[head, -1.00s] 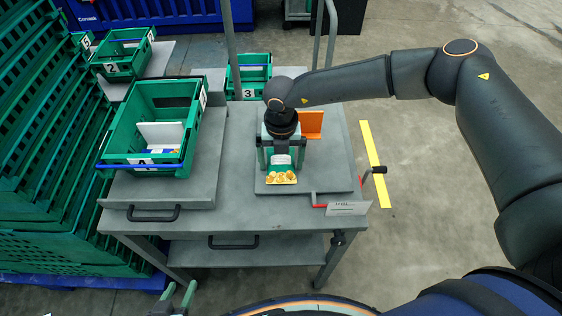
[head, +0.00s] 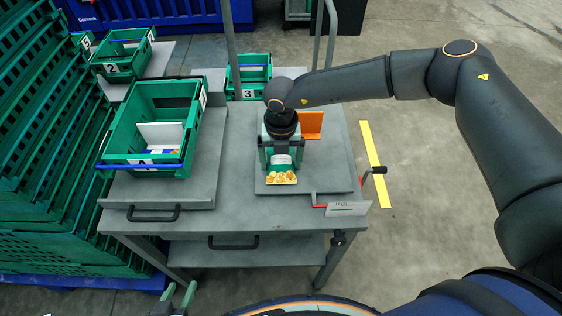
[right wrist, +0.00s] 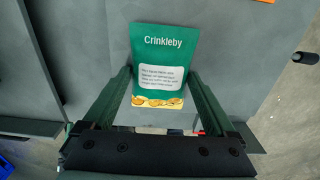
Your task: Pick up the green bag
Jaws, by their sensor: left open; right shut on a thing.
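The green bag (head: 281,176), with a white label and a picture of yellow chips, is at the grey board on the cart, under my right gripper (head: 281,160). In the right wrist view the bag (right wrist: 160,52) reads "Crinkleby", and its sides are between the two fingers of my right gripper (right wrist: 159,80). The right gripper is shut on the bag. Whether the bag is clear of the board cannot be told. My left gripper (head: 178,299) is open and empty at the bottom edge, apart from the cart.
A green crate (head: 118,160) with a few items stands left on the cart (head: 230,215). An orange piece (head: 311,125) stands just right of my right gripper. Smaller green crates are behind, and stacked green crates (head: 45,150) line the far left.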

